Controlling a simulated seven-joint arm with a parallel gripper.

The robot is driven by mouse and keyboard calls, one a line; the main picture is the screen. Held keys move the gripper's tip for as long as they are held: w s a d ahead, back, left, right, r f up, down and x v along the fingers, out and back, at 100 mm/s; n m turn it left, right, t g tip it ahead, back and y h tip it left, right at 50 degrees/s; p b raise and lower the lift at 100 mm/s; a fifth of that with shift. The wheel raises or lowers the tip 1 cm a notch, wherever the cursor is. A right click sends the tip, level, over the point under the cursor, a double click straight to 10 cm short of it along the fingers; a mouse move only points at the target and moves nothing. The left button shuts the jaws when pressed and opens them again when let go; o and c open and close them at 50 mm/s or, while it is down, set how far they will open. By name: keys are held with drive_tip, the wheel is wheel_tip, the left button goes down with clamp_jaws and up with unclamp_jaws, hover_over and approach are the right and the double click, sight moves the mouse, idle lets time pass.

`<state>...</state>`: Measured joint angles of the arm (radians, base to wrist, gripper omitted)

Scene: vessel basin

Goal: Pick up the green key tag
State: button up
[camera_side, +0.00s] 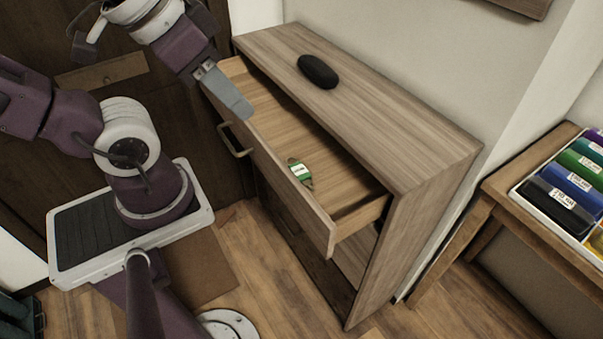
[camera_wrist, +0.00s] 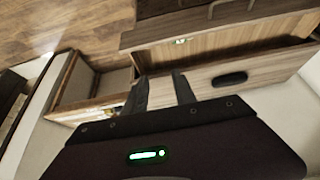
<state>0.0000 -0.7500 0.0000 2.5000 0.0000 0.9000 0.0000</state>
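The green key tag (camera_side: 300,171) has a white label. It lies inside the pulled-out drawer (camera_side: 345,183) of the wooden cabinet, near the drawer's front panel. In the wrist view the tag (camera_wrist: 181,41) is a small green and white spot beyond the fingertips. My gripper (camera_side: 237,106) hangs over the left end of the open drawer, up and to the left of the tag and apart from it. In the wrist view the two fingers of my gripper (camera_wrist: 160,77) stand apart with nothing between them.
A black oval object (camera_side: 318,71) lies on the cabinet top (camera_side: 400,132). The drawer front carries a metal handle (camera_side: 234,141). At the right, a wooden table (camera_side: 484,205) holds a tray of coloured, labelled items (camera_side: 557,197). The drawer around the tag looks otherwise empty.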

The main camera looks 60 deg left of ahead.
drive_tip(key=shift+o, duration=1.2)
